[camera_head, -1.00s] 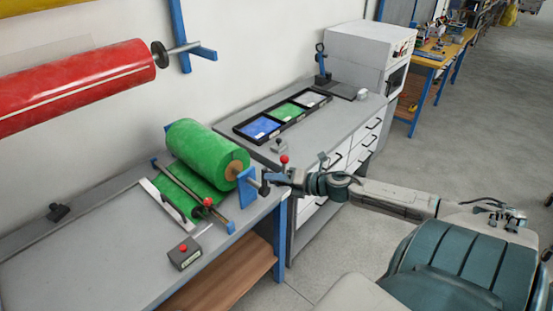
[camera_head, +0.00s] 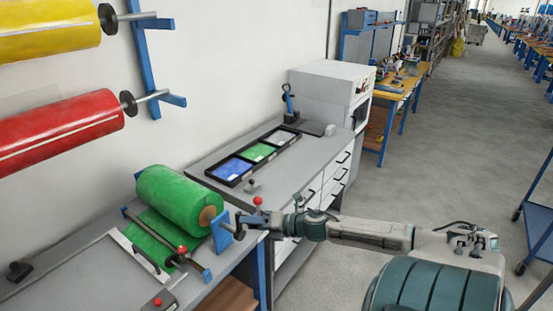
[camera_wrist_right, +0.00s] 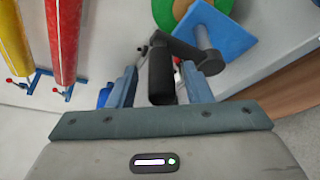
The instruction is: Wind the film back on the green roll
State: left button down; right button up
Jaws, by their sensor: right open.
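The green roll (camera_head: 170,200) lies on its holder at the back of the bench, with green film (camera_head: 150,240) running down from it under a bar. A blue bracket (camera_head: 222,232) stands at its right end; it also shows in the wrist view (camera_wrist_right: 225,30). A dark crank with a black handle (camera_wrist_right: 161,78) sticks out beyond the bracket. My right gripper (camera_head: 250,222) is at the crank. In the wrist view its open fingers (camera_wrist_right: 158,88) stand on either side of the handle. I cannot tell whether they touch it. My left gripper is out of view.
Red (camera_head: 60,130) and yellow (camera_head: 50,35) rolls hang on the wall. A red-knobbed box (camera_head: 160,302) stands on the bench front. A grey cabinet (camera_head: 290,175) carries a tray of coloured film pieces (camera_head: 238,168). The floor (camera_head: 455,160) at right is clear up to a blue cart (camera_head: 538,225).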

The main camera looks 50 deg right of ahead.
jog(key=p+v, duration=0.8)
jog(key=v, duration=0.1)
jog(key=shift+s+r, duration=0.15)
jog(key=shift+s, duration=0.2)
dwell(0.4)
